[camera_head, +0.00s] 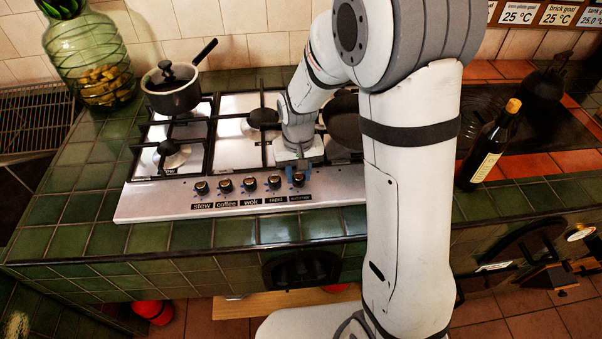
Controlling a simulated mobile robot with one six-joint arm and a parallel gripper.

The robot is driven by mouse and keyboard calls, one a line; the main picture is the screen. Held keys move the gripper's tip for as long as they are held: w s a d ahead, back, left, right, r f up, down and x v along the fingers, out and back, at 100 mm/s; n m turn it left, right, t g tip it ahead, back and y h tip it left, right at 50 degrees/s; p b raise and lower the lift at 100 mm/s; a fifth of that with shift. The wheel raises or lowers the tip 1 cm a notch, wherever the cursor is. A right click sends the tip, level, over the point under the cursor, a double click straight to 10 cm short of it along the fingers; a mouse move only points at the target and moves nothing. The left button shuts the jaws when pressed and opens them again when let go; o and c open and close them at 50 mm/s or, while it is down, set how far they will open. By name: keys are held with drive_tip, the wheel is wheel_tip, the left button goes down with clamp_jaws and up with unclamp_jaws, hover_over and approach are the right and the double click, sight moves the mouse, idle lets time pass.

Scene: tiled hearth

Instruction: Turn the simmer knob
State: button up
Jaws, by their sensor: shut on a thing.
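The gas hob (150,200) has a row of dark knobs along its front strip, labelled stew, coffee, wok, rapid and simmer from left to right. The simmer knob (298,181) is at the right end of the row, above its label. My gripper (297,177) points down onto the simmer knob and is shut on it. The fingers hide most of the knob, so its pointer direction cannot be told. The rapid knob (274,183) is just to the left, apart from the fingers.
A lidded saucepan (173,92) stands on the hob's back left burner. A dark pan (343,122) is behind my arm. A glass jar (90,55) stands at the far left. A dark bottle (488,150) stands right of my arm. The counter's front left is clear.

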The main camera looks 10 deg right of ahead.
sight(298, 176)
drive_tip(key=n, duration=0.4)
drive_tip(key=shift+s+f+n+b, duration=0.15)
drive_tip(key=shift+s+n+b, duration=0.05)
drive_tip(key=shift+n+b, duration=0.2)
idle(0.4)
drive_tip(key=o, duration=1)
drive_tip(key=shift+w, duration=0.1)
drive_tip(key=shift+r, duration=4)
